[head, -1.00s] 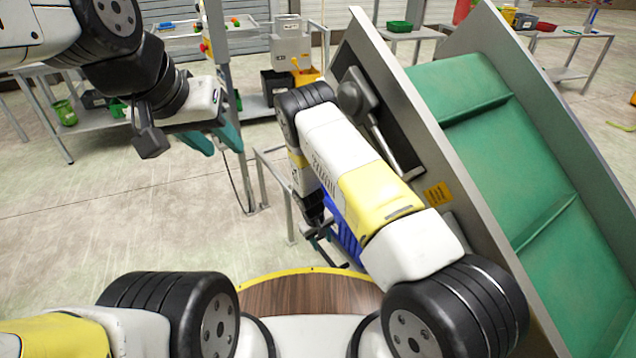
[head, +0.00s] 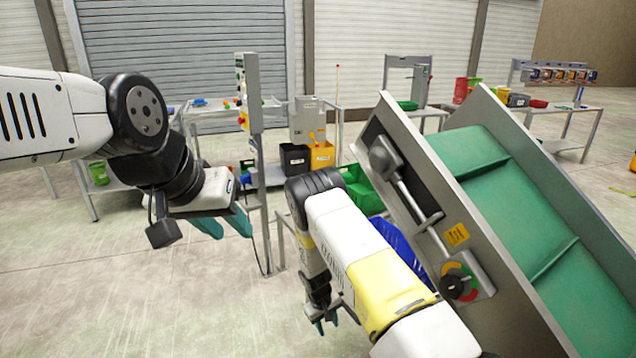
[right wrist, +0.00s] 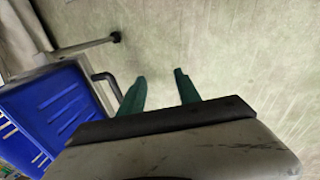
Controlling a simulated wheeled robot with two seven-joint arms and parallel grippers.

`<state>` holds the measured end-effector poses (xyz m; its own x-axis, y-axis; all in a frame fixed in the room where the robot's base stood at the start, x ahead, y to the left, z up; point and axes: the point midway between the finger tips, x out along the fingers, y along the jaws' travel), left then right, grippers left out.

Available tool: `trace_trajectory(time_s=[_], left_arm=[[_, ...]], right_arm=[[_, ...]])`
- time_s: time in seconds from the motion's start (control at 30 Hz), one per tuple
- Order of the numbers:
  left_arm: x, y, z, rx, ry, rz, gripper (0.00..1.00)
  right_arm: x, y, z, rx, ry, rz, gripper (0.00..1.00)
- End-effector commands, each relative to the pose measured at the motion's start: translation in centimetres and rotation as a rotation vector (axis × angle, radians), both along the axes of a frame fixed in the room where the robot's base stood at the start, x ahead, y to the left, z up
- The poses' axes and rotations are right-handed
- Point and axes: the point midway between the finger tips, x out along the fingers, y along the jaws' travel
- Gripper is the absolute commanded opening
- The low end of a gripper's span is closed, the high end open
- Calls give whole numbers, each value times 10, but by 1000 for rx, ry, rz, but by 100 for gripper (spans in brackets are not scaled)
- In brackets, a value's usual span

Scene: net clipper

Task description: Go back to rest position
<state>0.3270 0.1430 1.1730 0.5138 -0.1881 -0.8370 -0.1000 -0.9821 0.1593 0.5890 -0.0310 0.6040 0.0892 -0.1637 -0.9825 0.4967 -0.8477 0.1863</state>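My left gripper (head: 222,226) hangs at the left of the head view, its teal fingers pointing down with a gap between them, holding nothing. My right gripper (head: 328,326) points down low in the middle of the head view, beside the conveyor. In the right wrist view its two teal fingers (right wrist: 160,90) stand apart with only bare floor between them. A blue crate (head: 400,246) is partly hidden behind my right arm; it also shows at the left of the right wrist view (right wrist: 55,112), apart from the fingers.
The inclined green conveyor (head: 530,210) with grey side walls stands close to my right arm. A control knob (head: 456,284) sits on its side. A grey post (head: 250,150) rises near my left gripper. A green crate (head: 362,190) is behind. Floor at lower left is clear.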

Motion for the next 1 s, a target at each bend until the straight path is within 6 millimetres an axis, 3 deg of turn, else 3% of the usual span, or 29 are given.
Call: trace_trajectory(time_s=[0.33,0.57,0.77,1.0], left_arm=[[0,0,0,0,0,0,36],[0,0,0,0,0,0,36],[0,0,0,0,0,0,36],[0,0,0,0,0,0,36]], right_arm=[[17,0,51,37,-25,-52,40],[28,-3,110,80,-49,-107,40],[33,-12,191,143,-82,-177,40],[13,-35,324,253,-140,-271,40]])
